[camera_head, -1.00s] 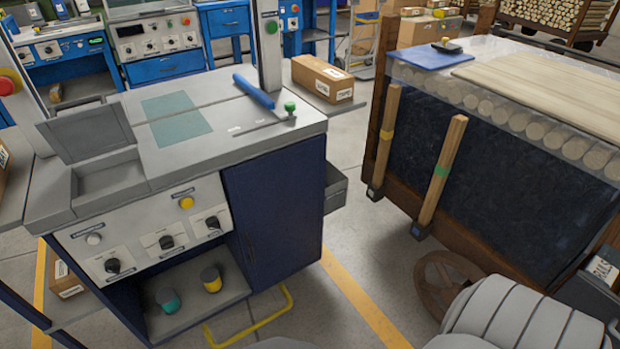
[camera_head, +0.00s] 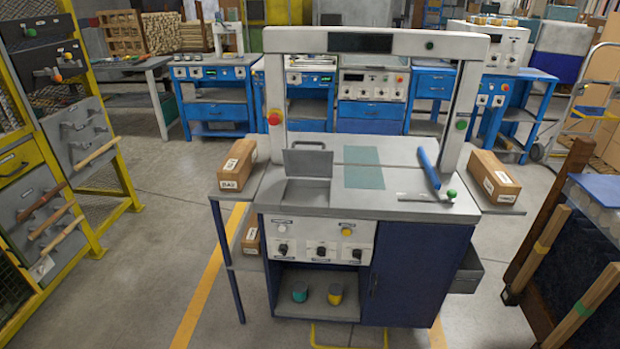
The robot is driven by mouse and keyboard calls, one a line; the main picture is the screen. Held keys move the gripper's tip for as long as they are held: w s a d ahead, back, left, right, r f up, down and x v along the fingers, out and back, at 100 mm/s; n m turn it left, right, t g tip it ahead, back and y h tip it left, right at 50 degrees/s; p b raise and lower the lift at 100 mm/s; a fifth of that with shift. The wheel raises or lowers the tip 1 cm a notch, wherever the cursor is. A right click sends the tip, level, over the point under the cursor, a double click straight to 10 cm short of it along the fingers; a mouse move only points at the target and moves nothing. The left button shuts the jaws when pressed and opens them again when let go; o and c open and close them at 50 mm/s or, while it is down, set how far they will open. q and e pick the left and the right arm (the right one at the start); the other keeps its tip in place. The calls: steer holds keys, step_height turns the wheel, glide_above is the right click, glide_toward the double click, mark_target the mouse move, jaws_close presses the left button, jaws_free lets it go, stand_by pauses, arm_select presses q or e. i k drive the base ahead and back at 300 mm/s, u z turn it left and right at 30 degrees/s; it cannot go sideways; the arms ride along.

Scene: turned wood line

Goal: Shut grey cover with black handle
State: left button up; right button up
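The grey cover (camera_head: 308,163) stands raised at the back of a shallow recess (camera_head: 304,192) on the left part of the grey worktop. It is open and leans back a little. The cover belongs to a machine (camera_head: 415,205) with a grey top, a dark blue cabinet and a tall grey frame. Neither of my grippers is in view.
Cardboard boxes lie on side shelves left (camera_head: 238,165) and right (camera_head: 493,177) of the machine. A blue bar (camera_head: 429,168) lies on its top. A yellow tool rack (camera_head: 110,160) stands at left, wooden posts (camera_head: 585,305) at right. Floor at front left is clear.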

mark_target(297, 161)
steer(key=k, duration=0.4)
steer(key=u, duration=1.2)
steer(key=i, duration=5.1)
steer(key=z, duration=4.4)
steer(key=i, duration=1)
